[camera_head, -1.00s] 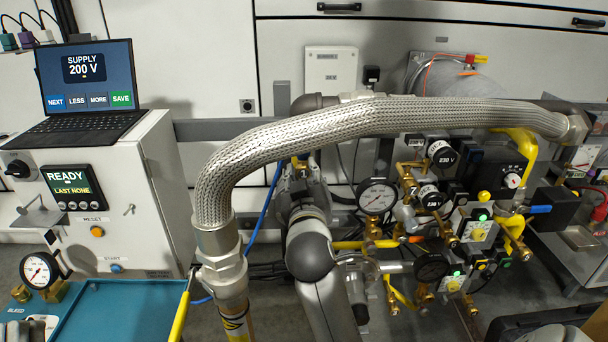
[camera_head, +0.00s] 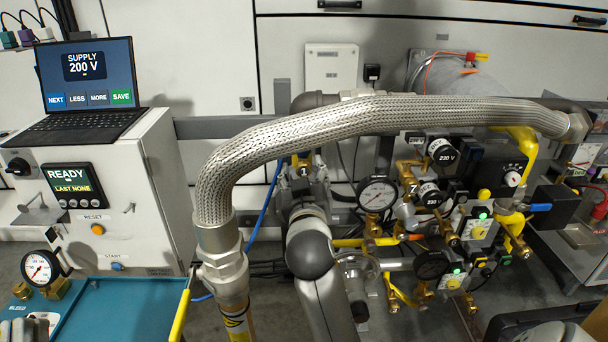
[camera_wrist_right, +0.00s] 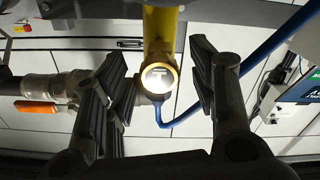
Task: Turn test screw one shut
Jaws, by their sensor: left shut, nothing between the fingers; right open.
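Test screw one (camera_wrist_right: 158,78) shows in the right wrist view as a round brass screw head with a pale, bright slotted face, on a yellow pipe (camera_wrist_right: 160,25). My right gripper (camera_wrist_right: 160,70) is open, with one finger on each side of the screw head and a gap on both sides. In the head view my right arm rises in the middle, and the right gripper (camera_head: 303,178) is partly hidden by the arm and the braided hose. A grey part at the bottom left corner looks like my left gripper (camera_head: 18,331), shut, mostly cut off.
A braided metal hose (camera_head: 350,118) arches across in front of my right gripper. Gauges, valves and brass fittings (camera_head: 430,215) crowd the right side. A blue cable (camera_wrist_right: 210,100) runs beside the screw. A control cabinet (camera_head: 150,200) with a laptop (camera_head: 85,85) stands at left.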

